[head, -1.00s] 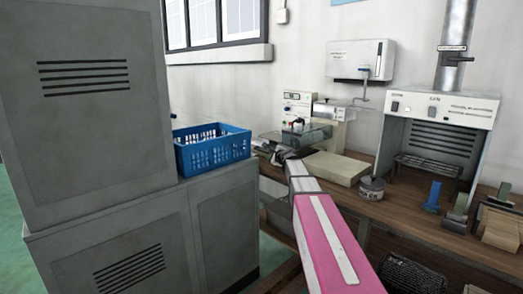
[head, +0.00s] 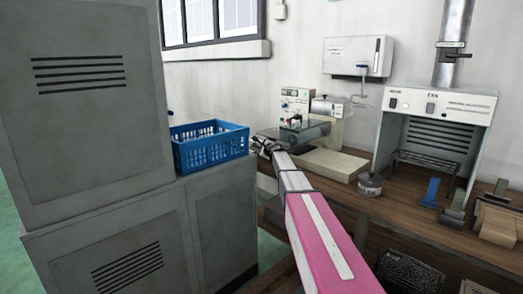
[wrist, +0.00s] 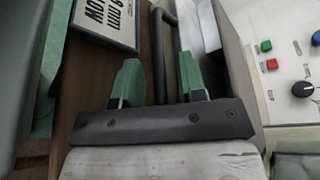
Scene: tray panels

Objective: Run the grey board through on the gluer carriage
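The gluer (head: 326,130) stands on the bench against the back wall, with a pale base plate (head: 336,164) in front. My gripper (wrist: 158,60) is at the gluer's left side; in the head view its dark end (head: 265,146) is small. In the wrist view its two green fingers are apart. A dark bent rod (wrist: 159,45), perhaps the carriage handle, shows between them, with gaps on both sides. I cannot tell its depth relative to the fingertips. A pale grey-white flat piece (wrist: 199,25) lies beyond the right finger; I cannot tell whether it is the grey board.
The gluer's control panel (wrist: 292,75) is close on the right in the wrist view. A lettered sign (wrist: 106,22) is at upper left. A round tin (head: 369,184) and a fume hood (head: 437,105) stand to the right. A blue crate (head: 210,147) sits on the grey cabinet (head: 222,225).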

